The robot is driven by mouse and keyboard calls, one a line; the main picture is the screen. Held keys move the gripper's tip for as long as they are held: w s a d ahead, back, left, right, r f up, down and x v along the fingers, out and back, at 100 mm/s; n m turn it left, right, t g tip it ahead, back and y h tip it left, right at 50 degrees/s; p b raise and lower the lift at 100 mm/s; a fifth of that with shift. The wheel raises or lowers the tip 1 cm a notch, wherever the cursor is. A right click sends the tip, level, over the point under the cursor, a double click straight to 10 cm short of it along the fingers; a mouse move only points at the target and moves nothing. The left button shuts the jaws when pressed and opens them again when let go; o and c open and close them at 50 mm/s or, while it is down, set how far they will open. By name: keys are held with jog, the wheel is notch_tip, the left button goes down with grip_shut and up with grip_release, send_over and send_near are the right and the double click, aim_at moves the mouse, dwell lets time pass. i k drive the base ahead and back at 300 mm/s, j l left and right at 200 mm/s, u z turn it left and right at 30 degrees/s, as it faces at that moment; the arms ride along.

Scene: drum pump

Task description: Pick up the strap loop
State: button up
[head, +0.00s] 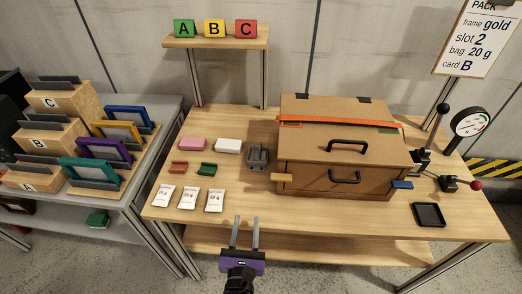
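An orange-red strap (350,125) runs across the top of the brown wooden box (310,151). At its left end is a small orange rectangular outline, which looks like the strap loop (289,125), by the box's upper left edge. My gripper (246,219) is at the bottom centre, in front of the table's front edge. Its two fingers point toward the table and stand apart with nothing between them. It is well short of the strap loop and touches nothing that I can see.
The box has black handles (347,146) and stands on the wooden table (240,119). A grey fixture (258,157), white packets (189,198) and coloured blocks (192,144) lie to its left. A gauge (468,122) and black tray (429,214) are at right. The table's front centre is clear.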

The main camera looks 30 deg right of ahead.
aim_at(259, 155)
jog(key=i+l, duration=0.7)
